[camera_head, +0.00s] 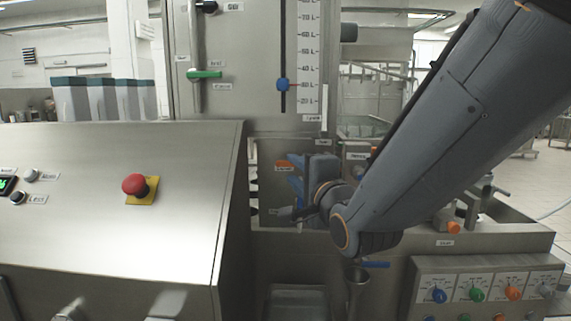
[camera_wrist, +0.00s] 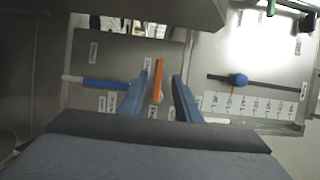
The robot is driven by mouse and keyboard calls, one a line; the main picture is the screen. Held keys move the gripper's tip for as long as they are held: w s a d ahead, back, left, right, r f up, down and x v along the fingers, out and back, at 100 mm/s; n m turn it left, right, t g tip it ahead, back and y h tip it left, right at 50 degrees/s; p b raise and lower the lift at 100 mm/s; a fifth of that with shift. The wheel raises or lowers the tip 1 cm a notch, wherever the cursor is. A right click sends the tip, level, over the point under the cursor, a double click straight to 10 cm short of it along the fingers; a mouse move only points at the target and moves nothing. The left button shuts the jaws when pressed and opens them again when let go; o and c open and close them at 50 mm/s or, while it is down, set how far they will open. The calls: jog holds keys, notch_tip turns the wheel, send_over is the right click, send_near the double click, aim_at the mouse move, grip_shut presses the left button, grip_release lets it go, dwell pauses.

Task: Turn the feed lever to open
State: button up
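An orange lever (camera_wrist: 158,80) stands out from the steel panel between my two blue fingers in the wrist view. In the head view it is a small orange piece (camera_head: 284,164) on the machine's middle panel, partly hidden by my gripper. I cannot read the label beside it, so I cannot confirm that it is the feed lever. My gripper (camera_wrist: 161,76) is open, with one finger on each side of the lever and a visible gap to each. In the head view my gripper (camera_head: 293,174) faces the panel, and my wrist hides part of that area.
A blue handle (camera_wrist: 105,85) lies left of the fingers in the wrist view, and a blue slider knob (camera_wrist: 238,80) is to the right. The sloped console with a red emergency button (camera_head: 134,184) stands left. A green handle (camera_head: 205,74) is above.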

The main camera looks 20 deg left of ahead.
aim_at(286, 164)
jog(key=shift+p+x, duration=0.7)
jog(key=shift+x, duration=2.9)
jog(key=shift+c, duration=0.3)
grip_shut()
